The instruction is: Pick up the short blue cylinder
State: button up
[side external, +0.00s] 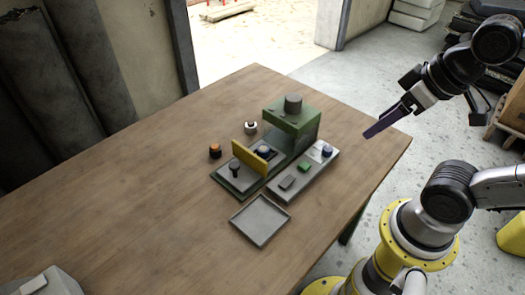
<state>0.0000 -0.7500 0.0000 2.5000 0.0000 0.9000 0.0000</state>
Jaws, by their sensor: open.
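A short dark-blue cylinder (327,151) stands upright on the grey strip-like tray (300,186), near its far right end beside a white patch. Another small round piece (263,151), pale bluish on top, sits on the green fixture (290,135) behind the yellow plate; its exact colour is hard to tell. My gripper (372,131) is in the air to the right of the blue cylinder, with dark purple fingers pointing down and left. It is open and apart from everything. The gap between the fingers is hard to see at this angle.
On the tray lie a green block (304,166) and a dark grey block (287,182). A yellow plate (249,158) stands upright on the fixture. An orange-topped piece (215,150) and a white-and-black piece (250,127) stand behind. An empty square tray (260,221) lies in front.

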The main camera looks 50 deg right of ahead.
jog(key=shift+o, duration=1.3)
